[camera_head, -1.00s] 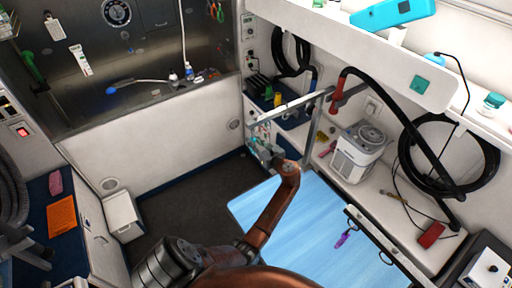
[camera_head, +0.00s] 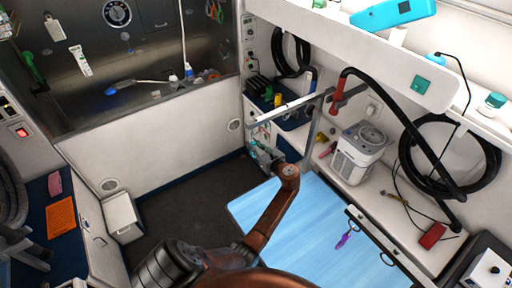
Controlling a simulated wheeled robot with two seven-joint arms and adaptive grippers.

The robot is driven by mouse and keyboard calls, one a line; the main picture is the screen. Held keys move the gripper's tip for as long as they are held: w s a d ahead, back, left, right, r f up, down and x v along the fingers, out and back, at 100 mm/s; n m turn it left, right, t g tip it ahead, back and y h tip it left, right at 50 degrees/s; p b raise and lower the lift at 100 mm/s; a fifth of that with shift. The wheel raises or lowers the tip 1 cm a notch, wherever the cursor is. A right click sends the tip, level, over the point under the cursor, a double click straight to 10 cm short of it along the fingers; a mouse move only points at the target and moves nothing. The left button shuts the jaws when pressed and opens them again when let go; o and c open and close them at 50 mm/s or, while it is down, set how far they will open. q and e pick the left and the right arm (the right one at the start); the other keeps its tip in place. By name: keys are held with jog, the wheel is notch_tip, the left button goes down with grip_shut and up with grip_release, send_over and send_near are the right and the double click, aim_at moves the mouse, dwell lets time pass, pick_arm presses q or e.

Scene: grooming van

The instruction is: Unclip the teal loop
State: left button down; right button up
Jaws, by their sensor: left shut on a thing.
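My left arm comes up from the bottom, and its gripper (camera_head: 264,157) is at the far end of the blue grooming table, below the silver grooming bar (camera_head: 290,105). The gripper is small and partly hidden by its own links. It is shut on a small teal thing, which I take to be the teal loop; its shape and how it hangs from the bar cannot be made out. My right gripper is not in view.
The blue table top (camera_head: 290,215) is mostly clear, with a purple item (camera_head: 343,240) near its right edge. A white dryer unit (camera_head: 360,155) stands on the right counter, under a shelf (camera_head: 370,45). A black hose arcs over that counter. The dark floor (camera_head: 190,200) left of the table is open.

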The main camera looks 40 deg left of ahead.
pick_arm(q)
jog(key=f+p+v, duration=0.1)
jog(key=p+v, duration=0.2)
jog(key=v, duration=0.5)
jog(key=shift+d, duration=0.2)
dwell(1.5)
